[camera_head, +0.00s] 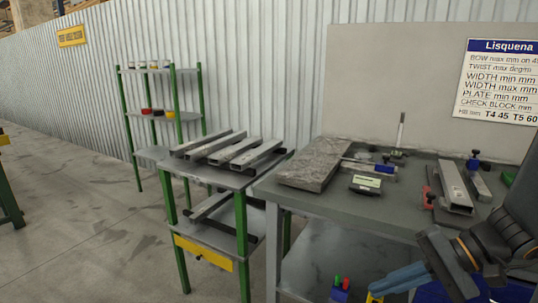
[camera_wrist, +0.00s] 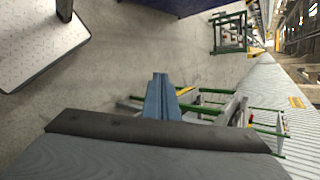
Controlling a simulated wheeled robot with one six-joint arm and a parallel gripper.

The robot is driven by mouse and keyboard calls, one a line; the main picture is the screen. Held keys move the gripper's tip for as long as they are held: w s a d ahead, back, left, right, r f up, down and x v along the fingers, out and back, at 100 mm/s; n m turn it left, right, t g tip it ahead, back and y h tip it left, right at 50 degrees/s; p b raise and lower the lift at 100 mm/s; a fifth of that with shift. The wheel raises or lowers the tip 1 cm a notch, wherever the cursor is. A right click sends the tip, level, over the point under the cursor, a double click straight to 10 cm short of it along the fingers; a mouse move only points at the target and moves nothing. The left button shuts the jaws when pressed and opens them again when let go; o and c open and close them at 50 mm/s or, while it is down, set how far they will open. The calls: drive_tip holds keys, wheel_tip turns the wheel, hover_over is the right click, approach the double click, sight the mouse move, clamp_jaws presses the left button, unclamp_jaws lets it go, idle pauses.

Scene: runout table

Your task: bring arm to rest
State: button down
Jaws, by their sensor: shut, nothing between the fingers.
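My gripper (camera_head: 374,289) shows at the lower right of the head view, its blue fingers pointing left and slightly down, in front of the grey worktable (camera_head: 345,214). In the wrist view the blue fingers (camera_wrist: 160,78) are together, with nothing between them. The dark arm behind the gripper covers the worktable's right front part. No touch between gripper and table can be made out.
A grey slab (camera_head: 315,163), a small gauge (camera_head: 366,184) and a metal tube (camera_head: 455,188) lie on the worktable. Left of it, a green-legged stand (camera_head: 170,213) carries several metal tubes. A green shelf (camera_head: 122,114) stands behind. Concrete floor (camera_head: 60,210) at left is open.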

drive_tip(key=shift+s+a+f+n+g+h, duration=0.1)
drive_tip(key=shift+a+f+n+g+h, duration=0.3)
drive_tip(key=shift+a+n+h, duration=0.8)
drive_tip(key=shift+s+a+f+n+g+h, duration=0.15)
drive_tip(key=shift+a+f+n+g+h, duration=0.35)
drive_tip(key=shift+n+h, duration=1.3)
drive_tip(key=shift+s+a+f+n+g+h, duration=0.1)
drive_tip(key=shift+a+f+n+g+h, duration=0.15)
drive_tip(key=shift+a+n+h, duration=1.25)
drive_tip(key=shift+d+m+h, duration=0.5)
drive_tip(key=shift+d+m, duration=0.05)
drive_tip(key=shift+m, duration=0.05)
